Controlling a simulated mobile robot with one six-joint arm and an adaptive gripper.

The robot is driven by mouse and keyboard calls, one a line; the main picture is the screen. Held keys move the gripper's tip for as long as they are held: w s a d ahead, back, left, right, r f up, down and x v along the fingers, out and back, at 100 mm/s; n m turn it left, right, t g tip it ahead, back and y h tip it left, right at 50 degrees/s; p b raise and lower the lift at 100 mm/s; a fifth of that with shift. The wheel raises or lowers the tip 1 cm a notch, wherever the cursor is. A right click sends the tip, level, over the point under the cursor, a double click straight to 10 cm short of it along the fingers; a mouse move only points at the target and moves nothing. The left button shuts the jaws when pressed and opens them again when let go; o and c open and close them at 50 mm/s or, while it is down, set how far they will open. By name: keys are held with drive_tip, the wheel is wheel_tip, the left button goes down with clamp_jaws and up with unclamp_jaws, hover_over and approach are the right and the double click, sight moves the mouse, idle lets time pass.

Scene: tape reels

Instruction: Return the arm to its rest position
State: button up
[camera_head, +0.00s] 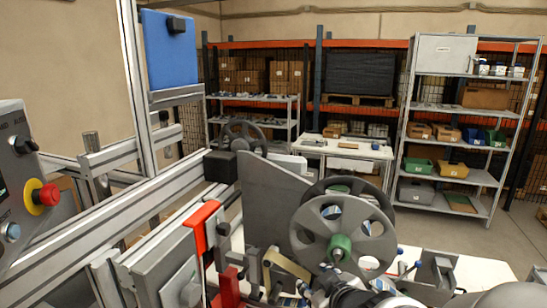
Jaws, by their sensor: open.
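Light grey parts of my arm (510,298) show along the bottom edge at right of centre. My gripper (318,284) shows only as a small dark shape low in the picture, just below the large grey reel (343,236). It is open, and I see nothing held in it. Its fingertips are hard to pick out among the machine parts. The reel has round holes and a green hub (340,247), and stands upright with a darker reel (354,187) behind it. I cannot tell the exact gap between gripper and reel.
A grey upright plate (272,200) and a red-topped bracket (203,220) stand left of the reels. Aluminium rails (110,215) and a control box with a red stop button (46,195) fill the left. Shelving (432,197) stands behind; open floor (470,238) lies at right.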

drive_tip(key=s+d+f+m+g+h+b, duration=0.1)
drive_tip(key=s+d+m+g+b, duration=0.1)
drive_tip(key=s, duration=1)
drive_tip(key=s+d+f+m+g+h+b, duration=0.1)
drive_tip(key=s+m+g, duration=0.3)
drive_tip(key=s, duration=0.9)
drive_tip(key=shift+d+f+m+g+b, duration=0.15)
drive_tip(key=shift+d+m+g+b, duration=0.15)
drive_tip(key=shift+d+m+b, duration=0.25)
drive_tip(key=shift+o, duration=0.2)
drive_tip(key=shift+w+a, duration=0.1)
drive_tip(key=shift+w, duration=0.05)
